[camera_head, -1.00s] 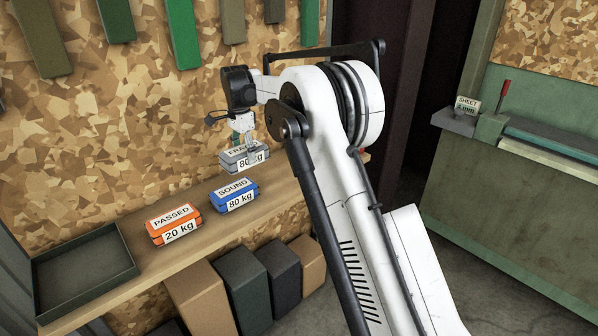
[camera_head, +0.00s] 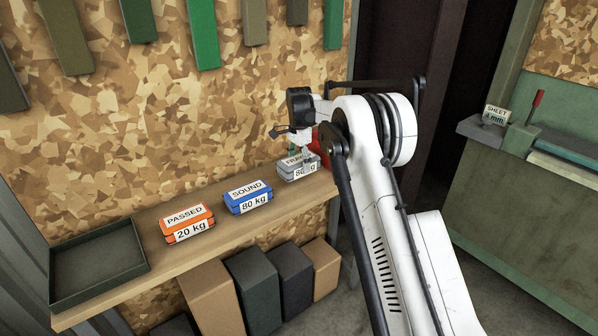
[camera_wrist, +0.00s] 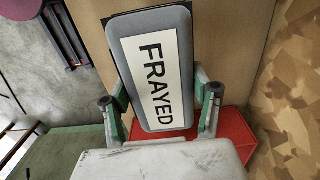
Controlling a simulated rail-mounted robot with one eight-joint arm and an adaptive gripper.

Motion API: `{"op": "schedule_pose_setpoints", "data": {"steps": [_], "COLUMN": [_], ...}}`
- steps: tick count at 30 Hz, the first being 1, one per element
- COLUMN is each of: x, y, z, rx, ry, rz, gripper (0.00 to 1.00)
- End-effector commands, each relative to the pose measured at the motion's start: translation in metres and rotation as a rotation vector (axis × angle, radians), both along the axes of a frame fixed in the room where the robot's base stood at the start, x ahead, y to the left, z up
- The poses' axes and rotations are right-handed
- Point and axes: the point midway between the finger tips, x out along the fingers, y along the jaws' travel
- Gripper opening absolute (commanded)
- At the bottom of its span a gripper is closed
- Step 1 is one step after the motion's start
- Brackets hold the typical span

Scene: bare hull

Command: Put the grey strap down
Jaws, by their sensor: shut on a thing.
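The grey strap (camera_head: 298,168) is a folded grey bundle with a white label reading FRAYED and a weight tag, partly covered by my gripper. My gripper (camera_head: 303,157) is shut on it at the right end of the wooden shelf (camera_head: 115,287). In the wrist view the grey strap (camera_wrist: 152,70) lies between the two fingers of my gripper (camera_wrist: 162,100), its FRAYED label facing the camera. The strap is at or just above the shelf top; I cannot tell if it touches.
On the shelf, left of the grey strap, are a blue SOUND strap (camera_head: 248,197), an orange PASSED strap (camera_head: 187,224) and an empty dark tray (camera_head: 142,262). A red object (camera_wrist: 235,140) is close beside my gripper. Several blocks stand below the shelf.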

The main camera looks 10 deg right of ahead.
Motion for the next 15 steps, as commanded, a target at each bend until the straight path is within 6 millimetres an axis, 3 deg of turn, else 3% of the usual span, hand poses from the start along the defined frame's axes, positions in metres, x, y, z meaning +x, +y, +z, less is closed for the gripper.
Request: {"op": "schedule_pose_setpoints", "data": {"steps": [10,15], "x": [0.0,0.0], "y": [0.0,0.0], "z": [-0.036,-0.04], "rx": [0.0,0.0], "ry": [0.0,0.0], "rz": [0.0,0.0], "gripper": [0.19,0.19]}}
